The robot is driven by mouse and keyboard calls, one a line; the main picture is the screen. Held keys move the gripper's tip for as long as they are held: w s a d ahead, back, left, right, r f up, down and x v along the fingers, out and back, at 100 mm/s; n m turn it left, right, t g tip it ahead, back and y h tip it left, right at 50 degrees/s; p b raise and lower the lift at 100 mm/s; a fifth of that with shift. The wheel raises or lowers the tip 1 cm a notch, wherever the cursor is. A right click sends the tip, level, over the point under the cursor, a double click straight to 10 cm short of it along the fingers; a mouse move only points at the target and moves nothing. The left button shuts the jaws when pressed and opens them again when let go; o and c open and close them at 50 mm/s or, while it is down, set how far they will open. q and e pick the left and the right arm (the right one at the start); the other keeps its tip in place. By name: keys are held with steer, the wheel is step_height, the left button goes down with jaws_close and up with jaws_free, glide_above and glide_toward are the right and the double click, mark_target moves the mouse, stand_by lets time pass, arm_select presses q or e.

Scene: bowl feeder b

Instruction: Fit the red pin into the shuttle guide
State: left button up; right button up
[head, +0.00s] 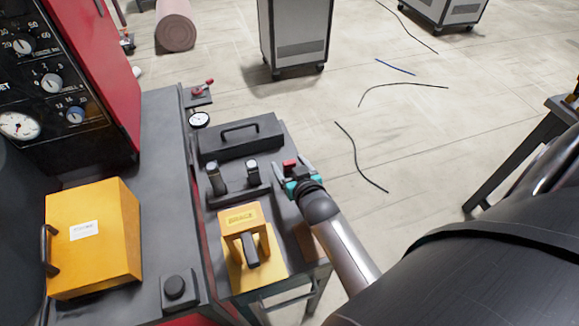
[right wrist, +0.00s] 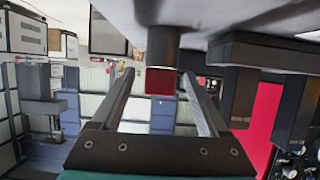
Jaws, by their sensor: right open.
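The red pin (head: 289,163) shows as a small red top at the right side of the workbench. In the right wrist view its red end (right wrist: 160,82) joins a dark cylindrical part (right wrist: 162,45). My right gripper (head: 290,172) is open, with one finger on each side of the red end; a gap shows on both sides. The fingers also show in the right wrist view (right wrist: 157,88). I cannot tell for sure which part is the shuttle guide; a yellow block (head: 240,216) with a label stands on a yellow plate. My left gripper is out of view.
A dark stand with two posts (head: 234,176) is left of my gripper. A dark handled block (head: 240,138) lies behind it. Open floor lies beyond the bench's right edge.

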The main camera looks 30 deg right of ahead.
steer(key=x, duration=0.3)
steer(key=shift+w+b, duration=0.15)
steer(key=shift+b, duration=0.25)
jaws_close()
stand_by(0.3)
